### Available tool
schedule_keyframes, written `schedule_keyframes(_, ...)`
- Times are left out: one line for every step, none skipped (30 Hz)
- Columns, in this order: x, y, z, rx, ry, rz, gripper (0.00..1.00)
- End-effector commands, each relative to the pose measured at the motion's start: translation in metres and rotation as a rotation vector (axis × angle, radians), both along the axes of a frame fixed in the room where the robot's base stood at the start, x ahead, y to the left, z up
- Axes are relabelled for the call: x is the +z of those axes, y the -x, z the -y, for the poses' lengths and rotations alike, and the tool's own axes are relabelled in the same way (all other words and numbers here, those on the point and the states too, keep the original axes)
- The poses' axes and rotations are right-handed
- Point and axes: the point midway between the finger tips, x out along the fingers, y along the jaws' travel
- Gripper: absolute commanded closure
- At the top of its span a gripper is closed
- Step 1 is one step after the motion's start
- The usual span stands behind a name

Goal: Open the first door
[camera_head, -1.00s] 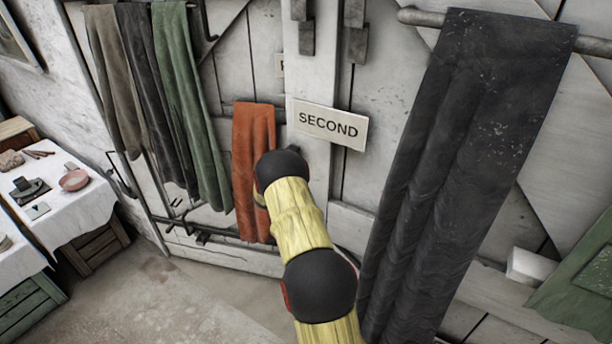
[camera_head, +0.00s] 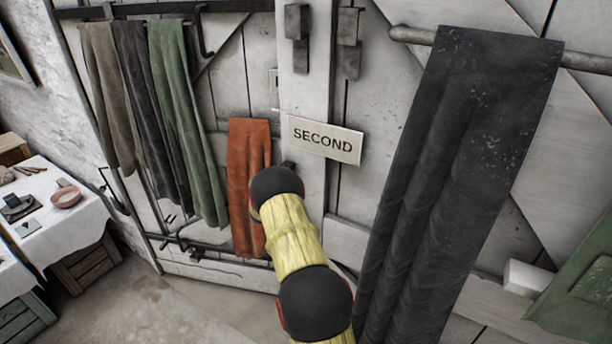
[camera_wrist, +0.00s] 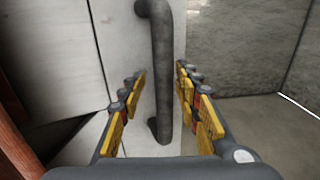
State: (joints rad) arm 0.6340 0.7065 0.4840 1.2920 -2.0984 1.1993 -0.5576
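A pale panelled door (camera_head: 225,75) with cloths hung on it fills the left middle of the head view. A sign reading SECOND (camera_head: 324,140) is at its right. A small, mostly hidden plate (camera_head: 274,88) shows above it, its text unreadable. In the wrist view, a dark vertical bar handle (camera_wrist: 161,50) is fixed to a pale panel (camera_wrist: 118,45). My gripper (camera_wrist: 162,85) is open, with its yellow-padded fingers to either side of the handle. I cannot tell whether they touch it. In the head view my arm hides the gripper.
A long dark cloth (camera_head: 455,165) hangs from a rail at the right. An orange cloth (camera_head: 247,190) hangs close beside my arm. A table with a white cloth (camera_head: 70,232) stands at the left. Bare floor (camera_head: 130,310) shows at lower left. Open floor (camera_wrist: 245,130) shows right of the panel.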

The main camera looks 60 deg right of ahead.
Motion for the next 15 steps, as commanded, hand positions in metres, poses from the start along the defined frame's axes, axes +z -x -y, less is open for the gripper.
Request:
schedule_keyframes(0.000, 0.000, 0.000, -0.001, 0.000, 0.000, 0.67)
schedule_keyframes(0.000, 0.000, 0.000, -0.001, 0.000, 0.000, 0.67)
schedule_keyframes(0.000, 0.000, -0.002, -0.001, 0.000, 0.000, 0.67)
schedule_keyframes(0.000, 0.000, -0.004, -0.001, -0.001, -0.001, 0.67)
schedule_keyframes(-0.001, 0.000, -0.006, 0.000, -0.001, -0.001, 0.67)
schedule_keyframes(-0.001, 0.000, -0.010, 0.000, -0.001, -0.002, 0.67)
schedule_keyframes(-0.001, 0.000, -0.015, 0.001, -0.002, -0.002, 0.67)
schedule_keyframes(-0.001, -0.001, -0.019, 0.002, -0.002, -0.002, 0.67)
schedule_keyframes(0.000, -0.001, -0.026, 0.002, -0.001, -0.002, 0.67)
schedule_keyframes(0.000, -0.001, -0.032, 0.002, 0.000, -0.002, 0.67)
schedule_keyframes(0.000, -0.001, -0.038, 0.003, -0.001, -0.002, 0.67)
schedule_keyframes(0.000, -0.001, -0.047, 0.003, -0.001, -0.001, 0.67)
schedule_keyframes(0.000, -0.001, -0.053, 0.003, -0.001, -0.001, 0.67)
schedule_keyframes(0.000, -0.001, -0.060, 0.003, -0.001, -0.001, 0.67)
schedule_keyframes(0.000, -0.002, -0.068, 0.004, 0.000, -0.001, 0.67)
